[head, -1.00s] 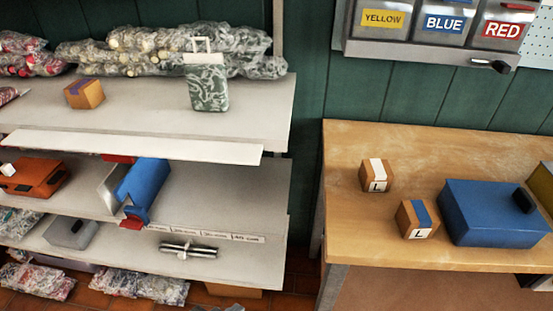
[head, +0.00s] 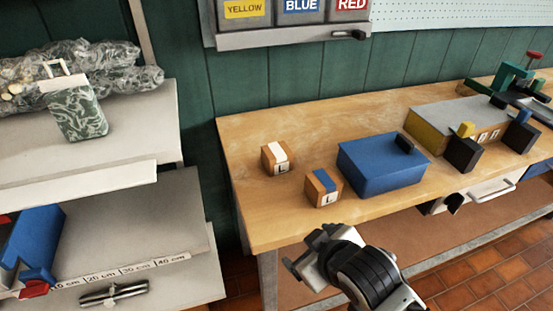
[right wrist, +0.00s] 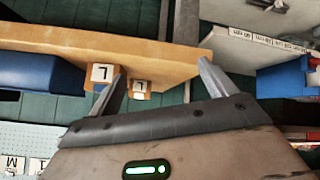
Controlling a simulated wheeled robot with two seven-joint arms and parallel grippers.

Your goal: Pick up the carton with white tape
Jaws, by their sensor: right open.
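The carton with white tape (head: 276,158) is a small brown box with an L label, standing on the wooden bench at its left part. A similar carton with blue tape (head: 323,187) stands in front and to the right of it. My right gripper (head: 308,249) is open and empty, in front of the bench edge and apart from both cartons. In the right wrist view, which looks upside down, the white-tape carton (right wrist: 141,87) shows partly between the open fingers, and the blue-tape carton (right wrist: 102,77) shows beside the left finger. My left gripper is out of view.
A blue box (head: 380,165) stands right of the cartons on the wooden bench (head: 245,215). A grey and yellow box (head: 455,122) stands further right. Grey shelves (head: 150,130) with a green patterned case (head: 78,115) stand left. Bench space left of the cartons is clear.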

